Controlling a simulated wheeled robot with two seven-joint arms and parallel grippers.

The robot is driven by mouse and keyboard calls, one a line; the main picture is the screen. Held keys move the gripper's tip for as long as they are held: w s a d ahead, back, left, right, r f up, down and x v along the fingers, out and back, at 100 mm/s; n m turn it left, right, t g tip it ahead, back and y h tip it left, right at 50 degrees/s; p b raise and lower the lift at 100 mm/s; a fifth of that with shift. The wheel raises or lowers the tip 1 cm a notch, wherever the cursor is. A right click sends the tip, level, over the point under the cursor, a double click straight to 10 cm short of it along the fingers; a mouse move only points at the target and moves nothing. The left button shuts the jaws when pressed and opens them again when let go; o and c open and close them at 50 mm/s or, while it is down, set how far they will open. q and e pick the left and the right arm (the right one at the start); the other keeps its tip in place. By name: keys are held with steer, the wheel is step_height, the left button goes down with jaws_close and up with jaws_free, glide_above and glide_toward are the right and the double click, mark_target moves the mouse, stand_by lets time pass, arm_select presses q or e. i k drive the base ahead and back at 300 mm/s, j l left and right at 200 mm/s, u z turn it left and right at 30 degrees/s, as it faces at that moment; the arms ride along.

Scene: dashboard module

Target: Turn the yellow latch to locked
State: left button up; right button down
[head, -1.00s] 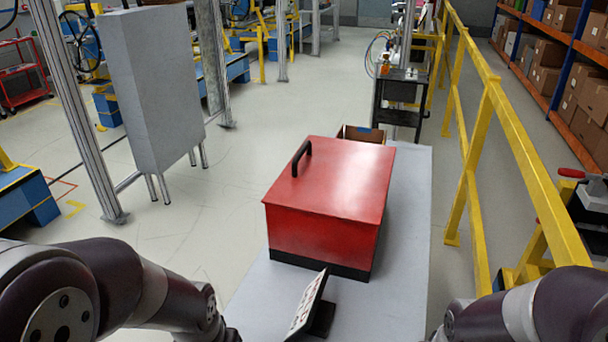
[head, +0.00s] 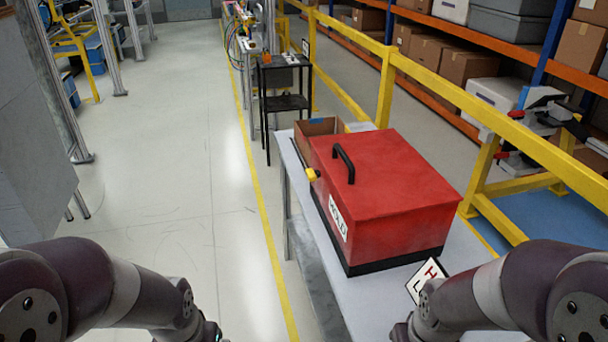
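The yellow latch (head: 312,174) is a small yellow piece on the left side of a red box (head: 395,180), near its far left corner. A thin dark rod seems to run up from the latch. The box has a black handle (head: 344,164) on its lid and a white lettered label (head: 338,217) on its left side. The lid looks shut. The latch is too small here to read its position clearly. Both my arms enter at the bottom corners, well short of the latch. Neither gripper shows in the frame.
The box stands on a grey table (head: 365,305). An open cardboard box (head: 318,126) sits behind it. A white card with an H and red marks (head: 428,276) is in front, partly behind my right arm. A yellow railing (head: 470,103) runs along the right. The floor to the left is clear.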

mark_target(313, 176)
steer(key=i+j, duration=0.2)
steer(key=j, duration=0.2)
steer(key=i+j+z, duration=0.1)
steer(key=i+j, duration=0.15)
steer(key=j, duration=0.15)
steer(key=i+j, duration=0.35)
steer(key=i+z, duration=0.05)
